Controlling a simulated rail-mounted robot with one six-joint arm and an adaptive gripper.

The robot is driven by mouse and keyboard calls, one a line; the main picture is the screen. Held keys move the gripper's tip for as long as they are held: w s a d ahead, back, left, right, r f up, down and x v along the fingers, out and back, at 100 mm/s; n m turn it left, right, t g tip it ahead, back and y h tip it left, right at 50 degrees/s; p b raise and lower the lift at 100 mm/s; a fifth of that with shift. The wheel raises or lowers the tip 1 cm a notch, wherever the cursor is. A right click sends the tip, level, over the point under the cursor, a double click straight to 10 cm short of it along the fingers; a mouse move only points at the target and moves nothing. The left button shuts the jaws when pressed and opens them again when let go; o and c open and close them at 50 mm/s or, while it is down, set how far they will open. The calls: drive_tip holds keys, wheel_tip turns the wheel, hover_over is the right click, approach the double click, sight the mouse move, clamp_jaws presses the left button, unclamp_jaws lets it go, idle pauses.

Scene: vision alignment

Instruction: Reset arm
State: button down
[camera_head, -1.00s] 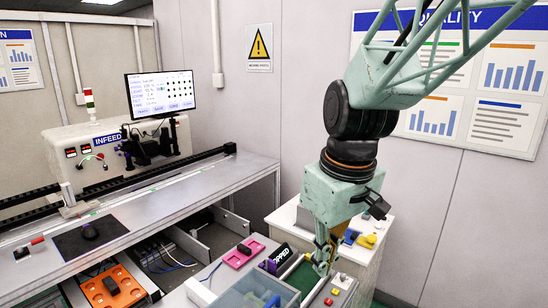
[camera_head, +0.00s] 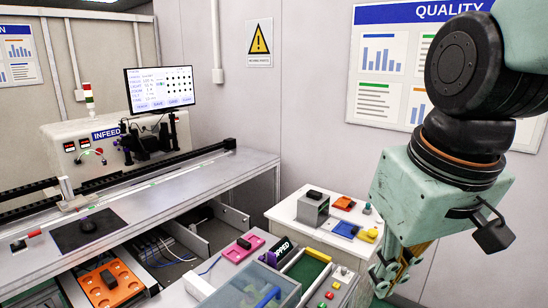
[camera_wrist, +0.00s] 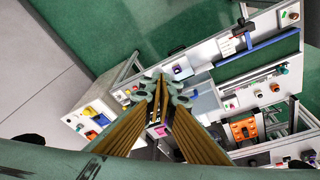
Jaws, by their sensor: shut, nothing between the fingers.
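My gripper (camera_head: 388,278) is at the lower right of the head view, beside the white cabinet and above the floor. It points down, and its fingertips are near the picture's bottom edge. In the wrist view my gripper (camera_wrist: 160,88) is seen from behind, with its fingers together and nothing between them. Nothing is touching it that I can see.
A white cabinet (camera_head: 290,218) bears a grey box, blue, orange and yellow parts. A grey bin (camera_head: 250,290), a green conveyor (camera_head: 305,270), a pink tray (camera_head: 243,249) and an orange tray (camera_head: 128,287) are nearby. The infeed bench (camera_head: 190,185) is at left.

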drive_tip(key=s+d+m+t+b, duration=0.1)
drive_tip(key=s+d+m+b, duration=0.1)
drive_tip(key=s, duration=0.8)
drive_tip(key=shift+d+f+m, duration=0.4)
drive_tip(key=shift+d+m, duration=0.1)
drive_tip(key=shift+d, duration=0.3)
idle(0.4)
